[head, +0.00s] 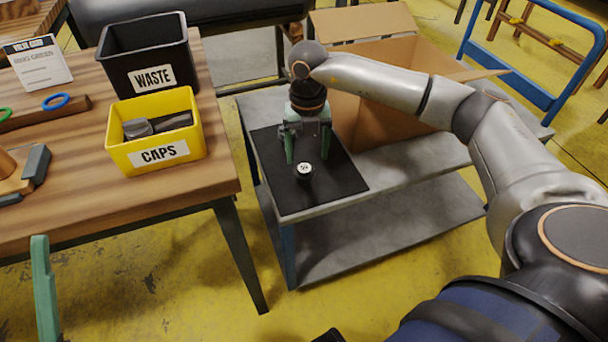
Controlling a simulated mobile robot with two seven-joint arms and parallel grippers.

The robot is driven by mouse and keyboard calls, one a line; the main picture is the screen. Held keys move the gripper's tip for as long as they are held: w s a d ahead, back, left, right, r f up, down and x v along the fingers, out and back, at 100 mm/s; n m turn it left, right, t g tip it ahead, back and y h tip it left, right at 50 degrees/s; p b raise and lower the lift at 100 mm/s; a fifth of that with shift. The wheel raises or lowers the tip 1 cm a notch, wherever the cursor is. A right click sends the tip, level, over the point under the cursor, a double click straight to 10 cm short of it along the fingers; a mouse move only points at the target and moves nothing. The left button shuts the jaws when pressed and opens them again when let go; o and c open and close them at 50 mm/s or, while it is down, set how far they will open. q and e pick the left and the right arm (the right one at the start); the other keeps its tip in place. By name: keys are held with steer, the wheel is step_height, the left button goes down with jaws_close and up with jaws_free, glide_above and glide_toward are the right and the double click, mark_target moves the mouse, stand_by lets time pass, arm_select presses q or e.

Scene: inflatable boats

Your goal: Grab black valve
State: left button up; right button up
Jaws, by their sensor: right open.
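The black valve (304,173), a small round black piece with a pale marked top, stands on the black mat (337,184) on the grey cart. My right gripper (308,158) points down over the mat with its green fingers spread and nothing between them. It looks just behind or above the valve in the picture; the exact height gap is hard to tell. One green finger of my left gripper (44,290) shows at the lower left edge, with the rest out of frame.
An open cardboard box (378,115) stands behind the mat on the cart (425,155). On the wooden table (75,205) at left are a yellow CAPS bin (182,158), a black WASTE bin (120,66), coloured rings and a card. A blue trolley frame (520,85) is at right.

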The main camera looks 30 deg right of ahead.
mark_target(304, 168)
steer(key=shift+f, duration=0.55)
steer(key=shift+a+f+b, duration=0.1)
steer(key=shift+f+b, duration=0.2)
steer(key=shift+f, duration=0.25)
step_height(304, 168, down, 4)
steer(key=shift+w+a+f+b, duration=0.1)
steer(key=shift+w+a+b, duration=0.05)
steer(key=shift+b, duration=0.6)
arm_select(q)
steer(key=shift+s+d+r+m+h, duration=0.1)
steer(key=shift+s+d+m+h, duration=0.1)
steer(key=shift+s+m+h, duration=0.8)
arm_select(e)
steer(key=c, duration=1.2)
